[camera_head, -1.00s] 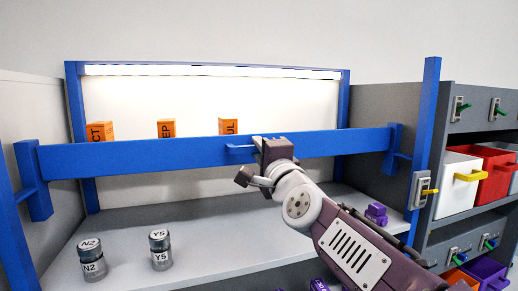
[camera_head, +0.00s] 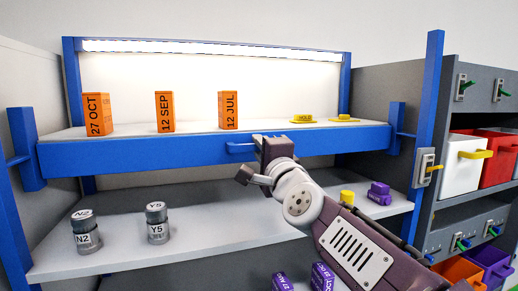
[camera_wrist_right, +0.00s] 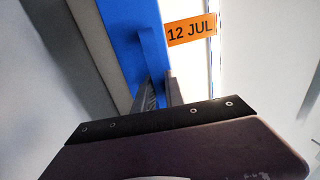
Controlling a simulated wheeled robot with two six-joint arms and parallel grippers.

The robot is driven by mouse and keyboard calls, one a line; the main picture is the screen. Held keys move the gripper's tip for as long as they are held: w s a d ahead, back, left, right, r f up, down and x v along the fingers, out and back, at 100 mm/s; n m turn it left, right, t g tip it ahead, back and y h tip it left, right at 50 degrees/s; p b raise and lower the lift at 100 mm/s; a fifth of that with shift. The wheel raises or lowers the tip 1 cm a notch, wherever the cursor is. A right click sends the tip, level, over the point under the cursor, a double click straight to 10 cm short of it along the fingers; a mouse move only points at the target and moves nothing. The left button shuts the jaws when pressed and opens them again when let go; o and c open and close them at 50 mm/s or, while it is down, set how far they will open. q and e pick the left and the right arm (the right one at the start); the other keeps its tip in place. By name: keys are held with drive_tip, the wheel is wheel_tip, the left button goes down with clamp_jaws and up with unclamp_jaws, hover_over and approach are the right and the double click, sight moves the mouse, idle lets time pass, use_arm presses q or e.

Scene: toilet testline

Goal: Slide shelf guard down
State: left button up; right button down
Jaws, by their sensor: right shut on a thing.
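The shelf guard (camera_head: 160,154) is a long blue bar across the front of the upper shelf, with side brackets at its left end (camera_head: 25,150) and right end (camera_head: 397,128). It sits level with the upper shelf's front edge, and the items behind show above it. My right gripper (camera_head: 262,145) is shut on the guard's blue handle (camera_head: 240,148) near the middle of the bar. In the right wrist view the handle (camera_wrist_right: 150,52) runs between the fingers (camera_wrist_right: 160,92). The exact grip is partly hidden. My left gripper is not in view.
Orange boxes (camera_head: 97,114) and yellow pieces (camera_head: 303,118) stand on the upper shelf. Jars (camera_head: 86,232) and purple items (camera_head: 378,193) are on the lower shelf (camera_head: 120,248). A grey rack with coloured bins (camera_head: 462,165) stands right.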

drive_tip(key=c, duration=1.4)
unclamp_jaws()
drive_tip(key=shift+s+r, duration=0.1)
drive_tip(key=shift+s, duration=0.05)
drive_tip(key=shift+s, duration=0.1)
drive_tip(key=b+v, duration=0.1)
drive_tip(key=v, duration=0.8)
